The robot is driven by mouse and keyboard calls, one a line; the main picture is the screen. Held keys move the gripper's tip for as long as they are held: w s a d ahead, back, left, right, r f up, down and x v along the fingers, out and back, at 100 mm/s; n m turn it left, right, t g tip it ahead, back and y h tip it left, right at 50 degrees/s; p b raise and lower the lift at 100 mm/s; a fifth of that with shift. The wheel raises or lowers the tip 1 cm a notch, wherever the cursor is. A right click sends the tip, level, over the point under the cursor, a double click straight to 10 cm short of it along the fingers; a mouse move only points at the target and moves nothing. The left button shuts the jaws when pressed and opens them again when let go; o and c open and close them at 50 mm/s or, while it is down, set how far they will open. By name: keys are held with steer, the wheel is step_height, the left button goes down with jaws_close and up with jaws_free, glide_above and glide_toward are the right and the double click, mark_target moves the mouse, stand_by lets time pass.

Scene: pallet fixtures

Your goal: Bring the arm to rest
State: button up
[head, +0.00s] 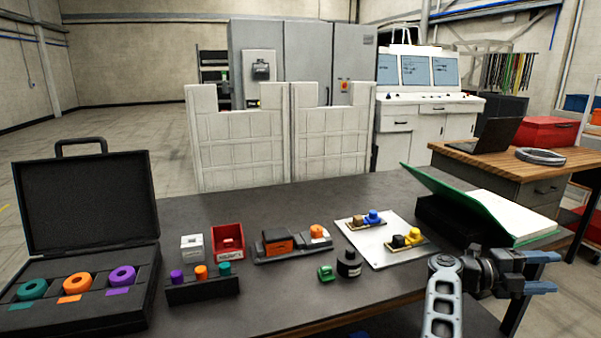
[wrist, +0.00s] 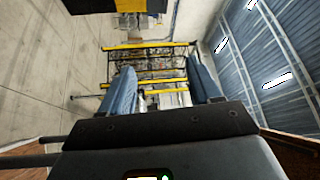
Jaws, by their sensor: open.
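My gripper (head: 543,272) is at the right in the head view, beyond the right edge of the dark table (head: 300,290). Its two blue fingers point to the right and are apart, with nothing between them. In the wrist view the gripper (wrist: 160,88) also shows open and empty, facing shelving with yellow beams far off. My arm link rises from the bottom of the head view to the wrist. The gripper touches nothing that I can see.
An open black case (head: 85,205) with coloured rings stands at the left. Small parts, a red bin (head: 228,241) and a white plate (head: 375,262) occupy the table. A green-covered binder (head: 470,200) lies behind my gripper. A wooden desk (head: 540,165) with a laptop (head: 495,136) stands back right.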

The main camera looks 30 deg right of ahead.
steer(key=a+r+n+t+h+b, duration=0.2)
steer(key=a+r+n+t+h, duration=0.25)
steer(key=n+t+h, duration=0.65)
steer(key=a+f+n+t+y+b, duration=0.1)
steer(key=a+f+n+t+y, duration=0.3)
steer(key=a+n+t+y, duration=0.65)
steer(key=a+f+n+t+y+b, duration=0.1)
steer(key=a+f+n+t+y, duration=0.35)
steer(key=a+n+t, duration=1)
steer(key=s+a+f+n+g+y+b, duration=0.1)
steer(key=s+a+n+g+y, duration=0.2)
steer(key=s+a, duration=0.4)
steer(key=s+a+f+n+g+y+b, duration=0.1)
steer(key=s+a+n+g+y, duration=0.3)
steer(key=a, duration=0.9)
steer(key=s+y, duration=0.2)
steer(key=s, duration=0.1)
steer(key=shift+a+f+y, duration=0.15)
steer(key=shift+f+y, duration=0.15)
